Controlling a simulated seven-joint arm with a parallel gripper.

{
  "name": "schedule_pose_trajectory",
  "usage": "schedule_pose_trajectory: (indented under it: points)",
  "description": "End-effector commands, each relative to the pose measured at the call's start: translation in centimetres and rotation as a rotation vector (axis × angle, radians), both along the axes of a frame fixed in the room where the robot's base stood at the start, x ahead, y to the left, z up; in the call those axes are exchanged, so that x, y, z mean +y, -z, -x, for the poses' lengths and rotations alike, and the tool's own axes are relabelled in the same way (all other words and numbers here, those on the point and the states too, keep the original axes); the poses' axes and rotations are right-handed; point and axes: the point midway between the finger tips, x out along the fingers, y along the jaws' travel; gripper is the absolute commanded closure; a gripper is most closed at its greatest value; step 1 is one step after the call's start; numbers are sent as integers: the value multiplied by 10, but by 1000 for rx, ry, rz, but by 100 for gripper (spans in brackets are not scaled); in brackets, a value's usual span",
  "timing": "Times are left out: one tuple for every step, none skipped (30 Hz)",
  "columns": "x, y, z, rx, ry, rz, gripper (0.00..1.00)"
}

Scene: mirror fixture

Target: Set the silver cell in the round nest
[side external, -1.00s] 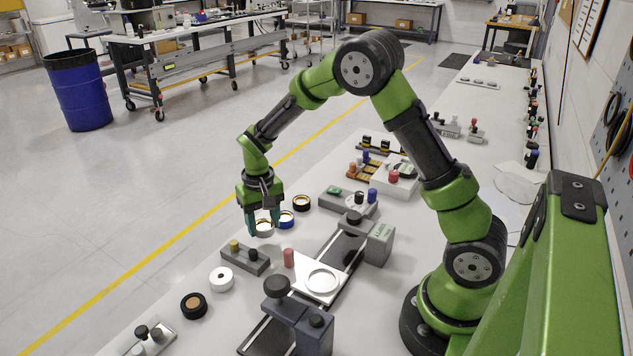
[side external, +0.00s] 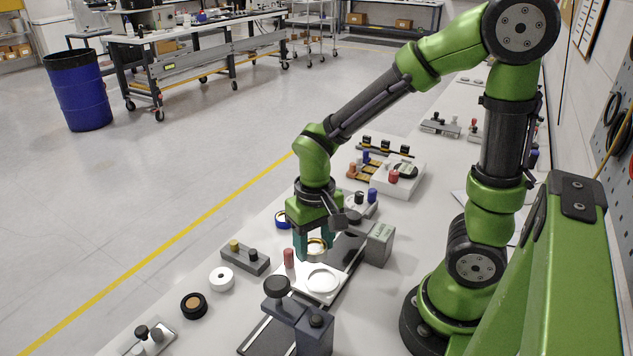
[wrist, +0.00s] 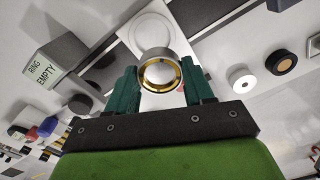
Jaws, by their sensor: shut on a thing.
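The silver cell (side external: 317,247) has a gold inner ring and a pale centre. My gripper (side external: 314,250) is shut on it, with a teal finger at either side. The cell also shows between the fingers (wrist: 160,82) in the wrist view (wrist: 159,71). The round nest (side external: 322,279) is a white ring recess on a white plate. The cell is above and slightly behind it in the side view, apart from it. In the wrist view the nest (wrist: 150,28) shows beyond the cell, which hides part of the plate.
A red peg (side external: 288,258) stands at the plate's left edge. A dark clamp block (side external: 299,318) is in front, and a grey labelled block (side external: 380,243) is right. A white ring (side external: 221,278), a black cell (side external: 194,305) and a blue cell (side external: 282,219) lie on the bench.

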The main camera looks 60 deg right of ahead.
Motion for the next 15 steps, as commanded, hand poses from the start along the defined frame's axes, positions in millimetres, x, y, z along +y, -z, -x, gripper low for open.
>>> schedule_pose_trajectory:
  points:
    - [0,5,10,7,7,2,80]
    - [0,7,13,8,10,5,80]
    - [-1,10,17,13,18,7,80]
    - [-1,13,19,14,25,9,80]
    - [-2,14,19,12,29,10,80]
    - [-2,15,17,7,36,10,80]
    - [-2,16,17,6,40,10,80]
    - [-2,18,17,7,42,10,80]
    - [-2,20,17,7,42,10,80]
    - [-2,23,17,8,42,9,80]
    - [-2,25,17,8,42,9,80]
    - [-2,28,17,9,42,10,80]
    - [-2,31,17,9,42,10,80]
    - [-2,33,17,8,41,11,80]
    - [-2,36,17,9,42,10,80]
